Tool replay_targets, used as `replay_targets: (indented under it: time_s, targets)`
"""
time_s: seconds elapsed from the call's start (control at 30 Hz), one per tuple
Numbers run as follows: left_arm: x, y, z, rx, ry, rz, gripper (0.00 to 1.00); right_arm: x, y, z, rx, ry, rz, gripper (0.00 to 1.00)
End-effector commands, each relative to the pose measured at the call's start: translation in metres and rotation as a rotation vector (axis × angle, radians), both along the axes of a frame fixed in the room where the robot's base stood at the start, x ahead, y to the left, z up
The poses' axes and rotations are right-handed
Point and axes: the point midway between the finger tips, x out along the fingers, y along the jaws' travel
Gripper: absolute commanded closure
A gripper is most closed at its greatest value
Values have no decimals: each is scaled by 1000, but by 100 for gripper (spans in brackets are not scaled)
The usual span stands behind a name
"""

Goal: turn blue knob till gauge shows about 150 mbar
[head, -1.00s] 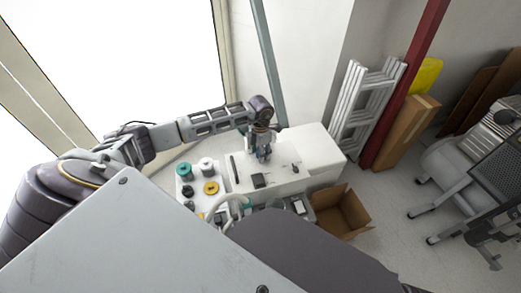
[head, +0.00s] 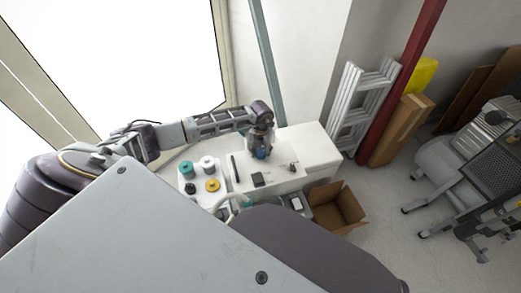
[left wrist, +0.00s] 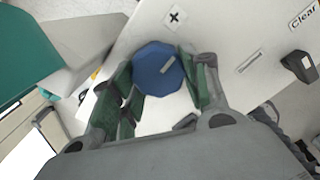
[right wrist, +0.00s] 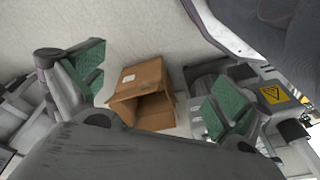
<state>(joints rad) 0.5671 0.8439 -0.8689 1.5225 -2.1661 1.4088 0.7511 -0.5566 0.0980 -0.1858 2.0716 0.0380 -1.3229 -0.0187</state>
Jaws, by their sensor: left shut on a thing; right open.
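The blue knob (left wrist: 157,68) is many-sided, with a pale bar mark on its face, and sits on the white panel. In the left wrist view, the green-padded fingers of my left gripper (left wrist: 162,82) are shut on the knob, one on each side. In the head view, the left gripper (head: 261,140) is over the white unit, with the blue knob (head: 261,154) just below it. A plus label (left wrist: 175,16) is beside the knob. I cannot make out a gauge reading in any view. My right gripper (right wrist: 158,85) is open and empty.
A teal knob (head: 186,168), a white knob (head: 207,162) and a yellow knob (head: 212,186) are left of the blue one. A black switch (left wrist: 300,66) is near the "Clear" label. An open cardboard box (head: 338,207) stands on the floor to the right.

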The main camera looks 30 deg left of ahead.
Motion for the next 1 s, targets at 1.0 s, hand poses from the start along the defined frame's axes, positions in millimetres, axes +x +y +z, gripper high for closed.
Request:
replay_targets:
  time_s: [1.0]
  targets:
    - [1, -1, 0, 1, -1, 255, 78, -6, -8, -36, -23, 31, -4, 0]
